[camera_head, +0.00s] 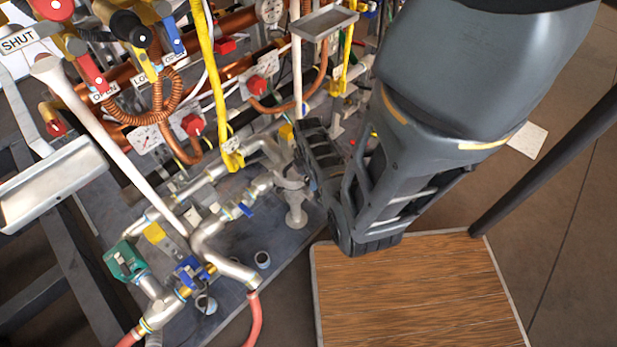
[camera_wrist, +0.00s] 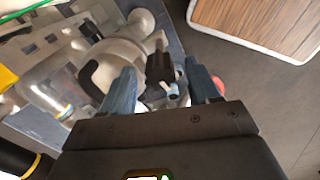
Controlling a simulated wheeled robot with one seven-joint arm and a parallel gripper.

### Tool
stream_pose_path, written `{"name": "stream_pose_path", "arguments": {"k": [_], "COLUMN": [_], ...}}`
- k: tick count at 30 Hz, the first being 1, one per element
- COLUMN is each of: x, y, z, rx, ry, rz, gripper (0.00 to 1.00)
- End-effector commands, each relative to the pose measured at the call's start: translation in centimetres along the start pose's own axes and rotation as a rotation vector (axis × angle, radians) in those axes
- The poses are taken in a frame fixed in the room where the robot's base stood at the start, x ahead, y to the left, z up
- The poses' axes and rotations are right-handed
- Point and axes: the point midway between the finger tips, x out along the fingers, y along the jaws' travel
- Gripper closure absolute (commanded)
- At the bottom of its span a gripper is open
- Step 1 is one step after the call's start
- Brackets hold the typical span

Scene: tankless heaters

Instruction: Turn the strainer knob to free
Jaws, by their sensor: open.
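A grey cast strainer body (camera_head: 296,203) stands among the pipes near the panel's right edge in the head view. It also shows in the wrist view (camera_wrist: 113,60). A small black part (camera_wrist: 159,68), which looks like the strainer knob, sticks up between my two fingers in the wrist view. My gripper (camera_wrist: 160,85) is open, with one blue-grey finger on each side of this part. I cannot tell whether either finger touches it. In the head view my wrist and gripper (camera_head: 322,178) hang just right of the strainer and hide the knob.
Pipes with a green valve (camera_head: 124,261) and a blue valve (camera_head: 192,272) lie left of the strainer. A wooden-topped platform (camera_head: 415,295) stands close on the right. Open floor lies beyond it.

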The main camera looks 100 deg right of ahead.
Motion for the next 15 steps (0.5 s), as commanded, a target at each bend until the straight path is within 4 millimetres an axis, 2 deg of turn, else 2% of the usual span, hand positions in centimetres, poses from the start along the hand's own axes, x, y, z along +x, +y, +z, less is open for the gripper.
{"name": "stream_pose_path", "arguments": {"k": [9,15], "x": [-5.2,-6.8], "y": [0.0,0.0], "z": [-0.1,-0.1], "rx": [-0.002,-0.001], "ry": [0.000,0.000], "rz": [0.002,0.001], "gripper": [0.39,0.39]}}
